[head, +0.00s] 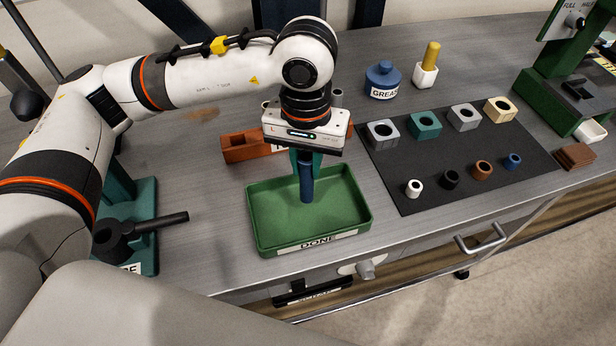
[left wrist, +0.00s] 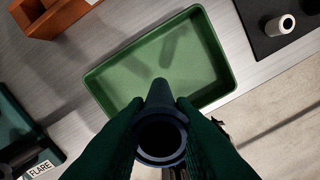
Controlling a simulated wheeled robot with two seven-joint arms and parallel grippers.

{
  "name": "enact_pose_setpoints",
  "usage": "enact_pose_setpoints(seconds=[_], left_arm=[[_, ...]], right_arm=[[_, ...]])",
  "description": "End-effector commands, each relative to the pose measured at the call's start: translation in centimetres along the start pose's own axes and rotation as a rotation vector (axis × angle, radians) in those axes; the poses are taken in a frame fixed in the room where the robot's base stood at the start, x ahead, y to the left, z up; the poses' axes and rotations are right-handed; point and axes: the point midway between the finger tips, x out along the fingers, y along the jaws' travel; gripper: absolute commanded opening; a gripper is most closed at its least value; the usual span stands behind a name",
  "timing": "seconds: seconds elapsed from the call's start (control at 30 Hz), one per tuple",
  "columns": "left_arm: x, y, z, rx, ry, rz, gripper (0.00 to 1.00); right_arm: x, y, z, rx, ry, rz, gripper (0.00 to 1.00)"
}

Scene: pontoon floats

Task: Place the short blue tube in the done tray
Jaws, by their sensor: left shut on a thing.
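The short blue tube (head: 307,188) is dark blue and upright, held in my left gripper (head: 306,164). In the left wrist view, the green fingers of my left gripper (left wrist: 160,128) close on both sides of the tube (left wrist: 160,98), and its open upper end faces the camera. The green done tray (head: 345,203) lies below it, empty, with its DONE label at the front. In the head view the tube's lower end is over the tray floor; its shadow on the tray (left wrist: 215,60) falls apart from it, so it appears raised. My right gripper is not in view.
An orange-brown block (head: 240,147) stands behind the tray. A dark mat (head: 440,160) to the right carries several blocks and small rings. A teal fixture with a black handle (head: 150,222) stands left. A blue grease pot (head: 382,78) is farther back.

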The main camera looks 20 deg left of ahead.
Motion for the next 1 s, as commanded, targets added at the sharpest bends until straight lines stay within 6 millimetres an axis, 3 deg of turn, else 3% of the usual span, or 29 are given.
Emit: enact_pose_setpoints(seconds=[0.17, 0.4, 0.83, 0.87, 1.0], left_arm=[[1.7, 0.0, 0.0, -0.001, 0.002, 0.0, 0.0], [4.7, 0.0, 0.0, -0.001, 0.0, 0.001, 0.0], [5.3, 0.0, 0.1, 0.0, -0.002, 0.0, 0.0], [5.2, 0.0, 0.1, 0.0, -0.002, 0.0, 0.25], [5.1, 0.0, 0.0, 0.0, -0.001, 0.0, 0.44]], right_arm=[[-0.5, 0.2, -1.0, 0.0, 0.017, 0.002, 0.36], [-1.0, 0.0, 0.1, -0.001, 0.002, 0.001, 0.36], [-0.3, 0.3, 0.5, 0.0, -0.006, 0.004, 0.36], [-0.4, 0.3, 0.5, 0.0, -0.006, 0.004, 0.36], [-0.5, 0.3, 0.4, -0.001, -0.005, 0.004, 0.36]])
